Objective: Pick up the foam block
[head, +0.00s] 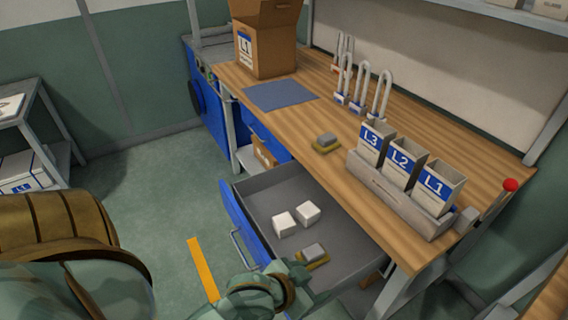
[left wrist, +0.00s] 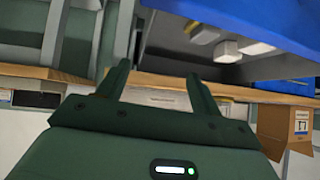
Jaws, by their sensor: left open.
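Two white blocks (head: 296,217) lie in the open grey drawer (head: 262,192); I cannot tell for sure which piece is the foam block. A grey block on a yellow pad (head: 312,254) lies nearer in the same drawer. My left gripper (head: 286,274) is low at the drawer's near side in the head view. In the left wrist view its two fingers (left wrist: 158,70) are apart with nothing between them; pale blocks (left wrist: 228,50) show beyond, to the upper right. My right gripper is not seen.
The wooden workbench (head: 350,196) carries an open cardboard box (head: 266,47), a blue mat (head: 280,95), several U-shaped locks (head: 362,88) and a rack of labelled bins (head: 399,200). The drawer's blue front (head: 243,220) stands out over the floor. A shelf (head: 31,115) stands at left.

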